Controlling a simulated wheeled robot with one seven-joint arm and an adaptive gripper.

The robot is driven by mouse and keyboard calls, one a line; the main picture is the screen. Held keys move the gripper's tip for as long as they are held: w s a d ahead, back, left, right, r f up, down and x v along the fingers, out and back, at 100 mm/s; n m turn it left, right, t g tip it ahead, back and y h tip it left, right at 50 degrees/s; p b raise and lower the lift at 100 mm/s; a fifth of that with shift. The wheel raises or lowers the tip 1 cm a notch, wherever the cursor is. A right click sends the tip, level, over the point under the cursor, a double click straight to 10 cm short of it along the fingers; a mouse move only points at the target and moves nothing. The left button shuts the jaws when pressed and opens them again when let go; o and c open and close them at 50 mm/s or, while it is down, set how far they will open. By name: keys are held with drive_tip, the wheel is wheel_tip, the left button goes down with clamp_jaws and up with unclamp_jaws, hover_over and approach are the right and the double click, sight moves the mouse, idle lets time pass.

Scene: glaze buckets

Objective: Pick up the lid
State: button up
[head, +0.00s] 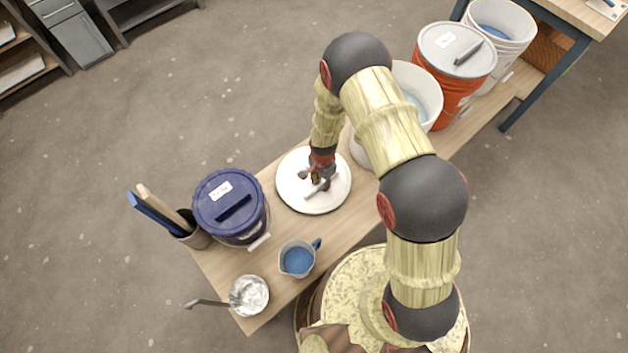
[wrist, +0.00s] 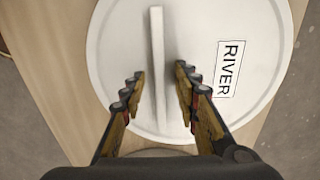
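A round white lid (head: 300,196) lies on the wooden bench in the head view, between the blue bucket and the open white buckets. In the wrist view the lid (wrist: 110,50) has a straight upright bar handle (wrist: 157,60) and a label reading RIVER (wrist: 230,68). My gripper (head: 318,184) is over the lid in the head view. In the wrist view my gripper (wrist: 160,85) is open, with one finger on each side of the handle and a gap on both sides. I cannot tell how far the fingertips are above the lid.
A blue lidded bucket (head: 230,215), a tool holder (head: 193,232), a blue-filled jug (head: 297,260) and a metal bowl with a ladle (head: 250,295) stand to the left. An open white bucket (head: 425,85) and an orange bucket (head: 445,90) stand to the right.

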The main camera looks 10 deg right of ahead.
drive_tip(key=shift+f, duration=0.15)
idle(0.6)
drive_tip(key=c, duration=0.3)
drive_tip(key=c, duration=0.4)
clamp_jaws()
